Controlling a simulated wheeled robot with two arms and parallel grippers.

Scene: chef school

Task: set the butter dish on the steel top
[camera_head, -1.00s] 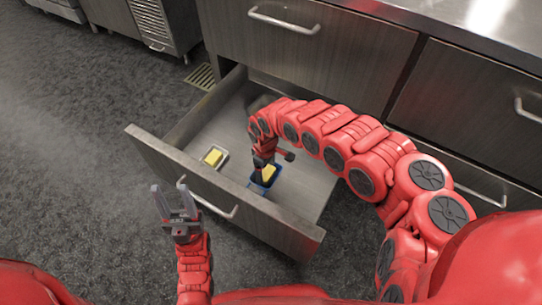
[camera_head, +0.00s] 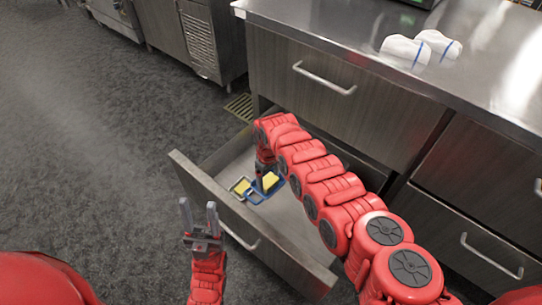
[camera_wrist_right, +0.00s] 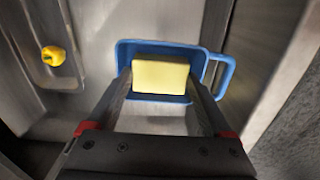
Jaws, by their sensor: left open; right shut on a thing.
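The butter dish is a blue tray with a side handle (camera_wrist_right: 225,75) and a yellow block (camera_wrist_right: 160,74) in it. My right gripper (camera_head: 267,174) is shut on it, with a finger at each side of the block in the wrist view. The dish (camera_head: 256,195) appears raised above the open drawer's floor, though the gap is hard to judge. The steel top (camera_head: 335,40) is the counter surface above the drawers, at upper right. My left gripper (camera_head: 198,206) is open and empty, in front of the drawer.
The open drawer (camera_head: 215,195) also holds a pale dish with a yellow piece (camera_head: 241,187), seen at left in the wrist view (camera_wrist_right: 53,55). Two white, blue-striped objects (camera_head: 405,49) lie on the steel top. Its near-left part is bare. A closed drawer front is below it.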

